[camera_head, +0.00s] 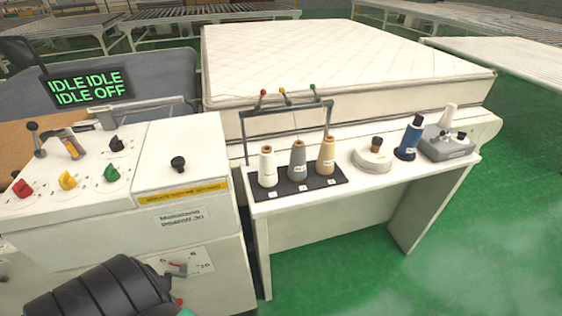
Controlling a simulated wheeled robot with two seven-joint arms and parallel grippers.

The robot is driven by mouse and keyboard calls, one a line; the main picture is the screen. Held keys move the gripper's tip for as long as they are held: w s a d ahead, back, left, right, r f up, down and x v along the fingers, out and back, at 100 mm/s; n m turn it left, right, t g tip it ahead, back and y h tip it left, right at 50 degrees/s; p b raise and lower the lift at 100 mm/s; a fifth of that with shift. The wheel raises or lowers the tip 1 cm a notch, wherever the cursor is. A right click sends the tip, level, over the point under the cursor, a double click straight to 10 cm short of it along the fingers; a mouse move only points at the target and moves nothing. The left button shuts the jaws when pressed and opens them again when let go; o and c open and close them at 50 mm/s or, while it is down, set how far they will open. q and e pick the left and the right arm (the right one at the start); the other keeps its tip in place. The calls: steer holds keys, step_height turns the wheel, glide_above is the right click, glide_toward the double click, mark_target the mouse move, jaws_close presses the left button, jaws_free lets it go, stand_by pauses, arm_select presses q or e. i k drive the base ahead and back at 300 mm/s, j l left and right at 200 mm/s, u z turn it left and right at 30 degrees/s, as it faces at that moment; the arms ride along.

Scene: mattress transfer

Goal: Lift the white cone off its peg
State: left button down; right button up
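A white cone (267,168) with a brown tip stands upright at the left end of a black strip (316,184) on the white table. A grey cone (298,161) and a tan cone (326,156) stand beside it in the same row. The peg under the white cone is hidden by the cone. Neither gripper shows in the head view. A dark ribbed part at the bottom left seems to be my own arm.
A thread rack (287,104) rises behind the cones. Right of them on the table (347,138) are a round white base (373,160), a blue spool (409,138) and a grey device (447,144). A control console (185,216) stands left; a mattress (340,65) lies behind.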

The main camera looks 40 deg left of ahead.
mark_target(268, 174)
steer(key=i+l+u, duration=0.1)
steer(key=u, duration=0.35)
steer(key=i+l+u, duration=0.1)
steer(key=u, duration=0.3)
steer(key=i+l+u, duration=0.15)
steer(key=u, duration=0.3)
steer(key=l+u, duration=0.25)
steer(key=u, duration=0.2)
steer(key=i, duration=0.05)
